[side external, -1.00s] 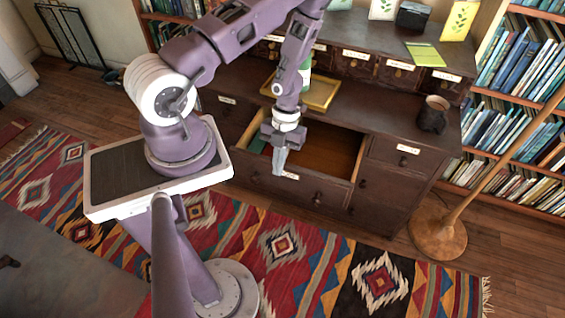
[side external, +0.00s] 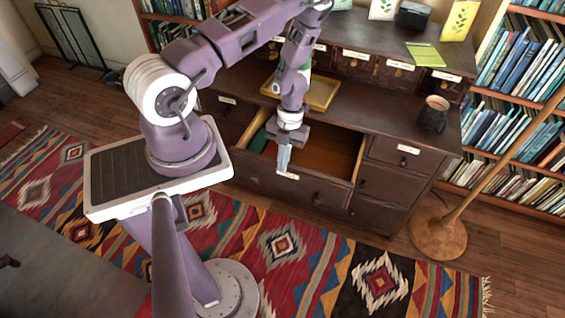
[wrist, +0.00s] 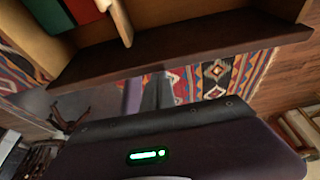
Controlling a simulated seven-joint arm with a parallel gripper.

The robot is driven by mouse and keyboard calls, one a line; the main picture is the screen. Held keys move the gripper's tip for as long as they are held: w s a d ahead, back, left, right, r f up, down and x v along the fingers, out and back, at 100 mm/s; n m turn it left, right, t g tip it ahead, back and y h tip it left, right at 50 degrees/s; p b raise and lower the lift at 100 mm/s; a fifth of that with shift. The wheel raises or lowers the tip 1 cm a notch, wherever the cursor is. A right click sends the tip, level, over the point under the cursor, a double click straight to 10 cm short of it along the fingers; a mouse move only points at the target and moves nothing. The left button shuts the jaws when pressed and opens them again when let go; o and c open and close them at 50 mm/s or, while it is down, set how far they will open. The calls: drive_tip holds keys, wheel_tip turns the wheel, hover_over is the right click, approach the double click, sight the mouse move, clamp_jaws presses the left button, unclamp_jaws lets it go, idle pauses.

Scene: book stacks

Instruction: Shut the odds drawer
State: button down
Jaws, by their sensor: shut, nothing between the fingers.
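The odds drawer (side external: 318,192) is a wide dark brown drawer standing pulled out of the desk, with a pale wooden inside. Its front carries a pale label, partly behind my fingers and too small to read. A green item (side external: 259,141) and a red item lie at the left inside; the wrist view also shows the green item (wrist: 48,14) and the red item (wrist: 83,10). My gripper (side external: 284,168) points down, shut and empty, at the drawer's front edge, left of centre. I cannot tell whether it touches the front. The wrist view shows the drawer's dark front board (wrist: 190,52).
The desk top (side external: 375,122) above holds a yellow tray (side external: 321,93), a green bottle behind my arm, and a dark mug (side external: 433,114). Closed drawers (side external: 398,152) are at the right. A lamp base (side external: 437,232) stands on the floor there.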

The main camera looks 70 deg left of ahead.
drive_tip(key=w+a, duration=1.4)
drive_tip(key=shift+w+a, duration=0.3)
drive_tip(key=shift+a, duration=0.05)
